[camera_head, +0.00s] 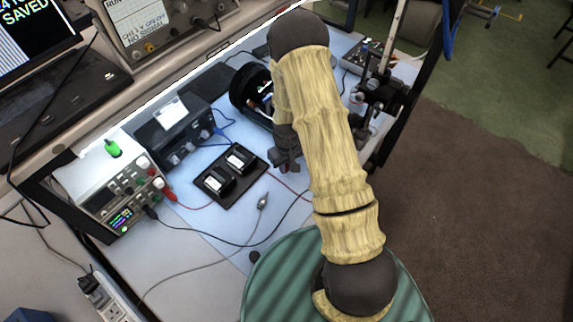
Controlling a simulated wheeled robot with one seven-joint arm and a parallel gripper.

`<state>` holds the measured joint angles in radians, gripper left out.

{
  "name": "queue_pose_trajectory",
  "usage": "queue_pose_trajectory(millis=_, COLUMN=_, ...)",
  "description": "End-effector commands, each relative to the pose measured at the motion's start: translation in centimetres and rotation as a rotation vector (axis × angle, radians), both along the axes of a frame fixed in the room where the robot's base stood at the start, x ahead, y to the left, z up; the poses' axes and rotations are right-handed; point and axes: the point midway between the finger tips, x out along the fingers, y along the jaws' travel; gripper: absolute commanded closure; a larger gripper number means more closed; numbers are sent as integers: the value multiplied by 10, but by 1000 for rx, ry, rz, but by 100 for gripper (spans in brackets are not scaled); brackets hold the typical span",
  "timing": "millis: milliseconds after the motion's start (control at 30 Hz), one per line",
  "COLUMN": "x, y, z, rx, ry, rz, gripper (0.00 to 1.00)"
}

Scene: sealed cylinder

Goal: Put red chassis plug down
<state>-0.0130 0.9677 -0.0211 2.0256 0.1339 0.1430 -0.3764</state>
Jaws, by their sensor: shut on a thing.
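My gripper (286,160) is dark and sits low over the blue-white bench, just right of a black board with two modules. It is shut, but its fingertips are small and dark, and I cannot make out the red chassis plug between them. A red lead (285,184) runs over the bench just below the gripper. Another red plug (169,195) sits at the front of the power supply (122,205), beside a black one. My arm hides part of the bench to the right of the gripper.
The black board (231,203) lies close on the left. A dark round housing (240,93) stands behind the gripper. A dark boxy instrument (166,121) is at the back left. A loose grey-tipped cable (263,201) and other leads cross the otherwise clear front bench.

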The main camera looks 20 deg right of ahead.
Motion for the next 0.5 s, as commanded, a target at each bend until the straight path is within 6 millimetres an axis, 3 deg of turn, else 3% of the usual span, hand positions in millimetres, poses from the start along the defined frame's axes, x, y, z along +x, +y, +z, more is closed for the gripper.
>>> queue_pose_trajectory(millis=467, x=0, y=0, z=-10, rx=0, ry=0, rz=0, gripper=100)
queue_pose_trajectory(millis=500, x=0, y=0, z=-10, rx=0, ry=0, rz=0, gripper=75)
